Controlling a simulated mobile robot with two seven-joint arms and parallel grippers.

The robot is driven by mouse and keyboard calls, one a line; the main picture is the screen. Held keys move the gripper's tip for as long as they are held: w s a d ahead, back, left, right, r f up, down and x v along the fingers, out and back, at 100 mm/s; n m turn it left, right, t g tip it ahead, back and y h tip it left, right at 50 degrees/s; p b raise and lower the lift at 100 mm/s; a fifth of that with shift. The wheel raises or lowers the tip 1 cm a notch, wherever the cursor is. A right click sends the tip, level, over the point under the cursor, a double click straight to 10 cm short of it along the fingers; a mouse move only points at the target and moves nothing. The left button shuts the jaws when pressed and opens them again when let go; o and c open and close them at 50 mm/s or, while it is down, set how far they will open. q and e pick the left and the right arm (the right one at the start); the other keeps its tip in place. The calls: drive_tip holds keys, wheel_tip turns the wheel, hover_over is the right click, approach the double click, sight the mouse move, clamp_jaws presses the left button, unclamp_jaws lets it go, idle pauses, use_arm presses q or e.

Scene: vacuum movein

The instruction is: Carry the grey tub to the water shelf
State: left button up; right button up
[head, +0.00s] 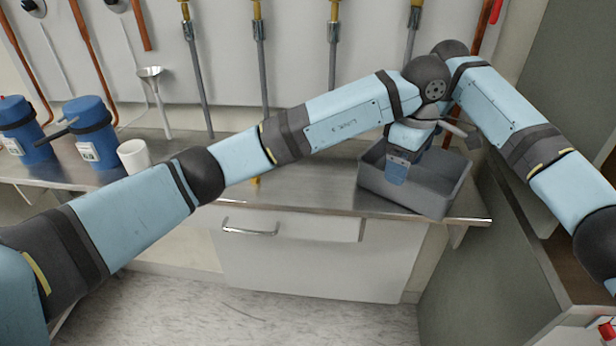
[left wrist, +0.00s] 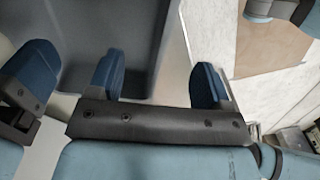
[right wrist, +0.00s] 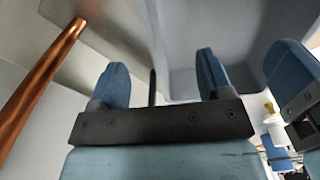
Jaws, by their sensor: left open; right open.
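The grey tub (head: 438,200) stands upright on the right end of a steel shelf (head: 290,197) against the wall. I cannot tell which surface is the water shelf. My left gripper (head: 398,172) is open and pointing down at the tub, with a blue finger showing against the tub's inside. In the left wrist view, the tub (left wrist: 180,30) has its wall edge between the two open fingers. My right gripper (right wrist: 160,75) is open at the tub (right wrist: 200,30), close beside the left one. In the head view it is mostly hidden behind my left wrist.
Two blue canisters (head: 92,150), a white cup (head: 134,156) and a funnel (head: 157,100) are on the left part of the shelf. Hoses and copper pipes (head: 90,60) hang on the wall behind. A grey cabinet (head: 490,250) stands right of the tub.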

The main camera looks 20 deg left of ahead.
drive_tip(key=shift+d+r, duration=0.25)
drive_tip(key=shift+r, duration=0.7)
